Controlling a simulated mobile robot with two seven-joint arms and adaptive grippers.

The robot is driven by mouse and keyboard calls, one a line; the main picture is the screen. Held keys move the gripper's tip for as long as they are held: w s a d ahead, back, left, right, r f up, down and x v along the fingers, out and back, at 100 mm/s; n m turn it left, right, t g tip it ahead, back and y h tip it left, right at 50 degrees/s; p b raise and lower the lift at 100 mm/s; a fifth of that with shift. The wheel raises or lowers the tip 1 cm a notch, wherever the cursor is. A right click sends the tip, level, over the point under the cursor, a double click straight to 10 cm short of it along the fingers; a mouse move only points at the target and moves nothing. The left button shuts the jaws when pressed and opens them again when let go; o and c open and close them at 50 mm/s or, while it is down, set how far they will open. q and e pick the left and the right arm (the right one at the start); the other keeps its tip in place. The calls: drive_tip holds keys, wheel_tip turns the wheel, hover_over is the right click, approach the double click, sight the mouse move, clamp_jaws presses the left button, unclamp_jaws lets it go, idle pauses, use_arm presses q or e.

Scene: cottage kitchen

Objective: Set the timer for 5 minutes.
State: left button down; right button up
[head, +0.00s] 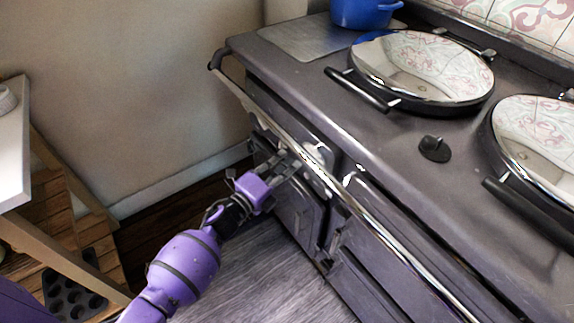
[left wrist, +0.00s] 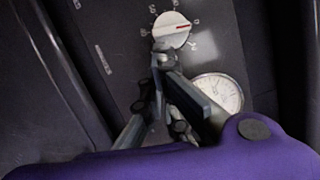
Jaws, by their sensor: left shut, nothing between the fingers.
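The timer dial (left wrist: 170,24) is a white round knob with a red mark on the dark stove front, ringed by pale markings. It shows in the left wrist view, with its red mark toward the right. My left gripper (left wrist: 163,56) is shut and empty, its tips at the knob's lower edge. I cannot tell whether they touch it. In the head view my left gripper (head: 285,162) is at the stove front, below the chrome rail; the dial is not clear there.
A white round gauge (left wrist: 218,93) sits below right of the dial. The chrome rail (head: 380,238) runs along the stove front. Two lidded hotplates (head: 425,65) and a blue pot (head: 362,12) are on top. A pale table (head: 14,150) stands at left, with floor between.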

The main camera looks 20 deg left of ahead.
use_arm(q)
drive_tip(key=m+b, duration=0.1)
drive_tip(key=b, duration=0.2)
drive_tip(key=w+a+f+m+b, duration=0.1)
drive_tip(key=m+b, duration=0.1)
drive_tip(key=b, duration=0.1)
drive_tip(key=shift+w+a+m+t+h, duration=0.1)
drive_tip(key=shift+a+m+t+h, duration=0.2)
drive_tip(key=shift+h, duration=0.1)
use_arm(e)
drive_tip(key=shift+g, duration=0.4)
drive_tip(key=f, duration=0.1)
drive_tip(key=s+f, duration=0.1)
drive_tip(key=f, duration=0.1)
drive_tip(key=s+f, duration=0.1)
drive_tip(key=f, duration=0.1)
drive_tip(key=shift+s+d+f, duration=0.2)
drive_tip(key=shift+s+d, duration=0.05)
drive_tip(key=shift+d, duration=0.1)
use_arm(q)
drive_tip(key=shift+r, duration=0.1)
use_arm(e)
drive_tip(key=shift+r, duration=0.1)
